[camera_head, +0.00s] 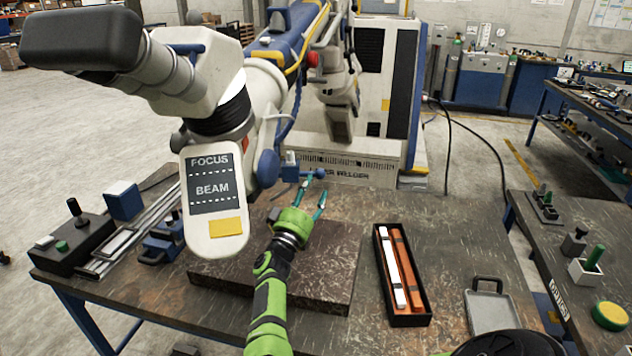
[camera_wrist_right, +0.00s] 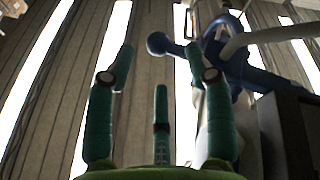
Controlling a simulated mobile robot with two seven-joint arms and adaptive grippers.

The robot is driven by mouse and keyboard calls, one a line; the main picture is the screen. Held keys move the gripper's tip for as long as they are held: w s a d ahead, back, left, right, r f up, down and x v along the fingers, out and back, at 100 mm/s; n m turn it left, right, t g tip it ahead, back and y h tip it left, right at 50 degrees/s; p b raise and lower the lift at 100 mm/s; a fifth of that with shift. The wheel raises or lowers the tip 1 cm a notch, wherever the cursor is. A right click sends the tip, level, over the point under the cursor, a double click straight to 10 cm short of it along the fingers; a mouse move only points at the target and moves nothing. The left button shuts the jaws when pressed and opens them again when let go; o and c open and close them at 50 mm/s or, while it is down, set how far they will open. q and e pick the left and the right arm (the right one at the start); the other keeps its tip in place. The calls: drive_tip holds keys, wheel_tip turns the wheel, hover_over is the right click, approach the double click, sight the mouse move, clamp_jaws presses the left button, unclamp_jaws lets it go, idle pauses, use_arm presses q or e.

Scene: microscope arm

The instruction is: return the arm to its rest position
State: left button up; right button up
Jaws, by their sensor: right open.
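The microscope arm (camera_head: 262,95) is white with blue parts and hangs over the table at the left of the head view. Its dark eyepiece (camera_head: 82,40) and its FOCUS/BEAM panel (camera_head: 213,190) face me. A blue handle with a round knob (camera_head: 320,173) sticks out below the arm. In the right wrist view the knob (camera_wrist_right: 157,43) shows between the fingertips, apparently beyond them. My right gripper (camera_head: 313,196), green with teal fingers, is open just below the knob. In its wrist view the gripper (camera_wrist_right: 157,52) holds nothing. Whether a finger touches the knob is unclear. My left gripper is out of view.
A dark stone slab (camera_head: 335,262) lies on the table (camera_head: 448,240) below my right arm. A black box with white and orange bars (camera_head: 402,275) and a grey tray (camera_head: 490,311) are to the right. A control box (camera_head: 75,245) stands left. The welder cabinet (camera_head: 385,75) stands behind.

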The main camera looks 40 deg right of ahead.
drive_tip(key=shift+s+a+f, duration=0.2)
drive_tip(key=shift+s+a, duration=0.05)
drive_tip(key=shift+a, duration=0.2)
drive_tip(key=shift+d, duration=0.1)
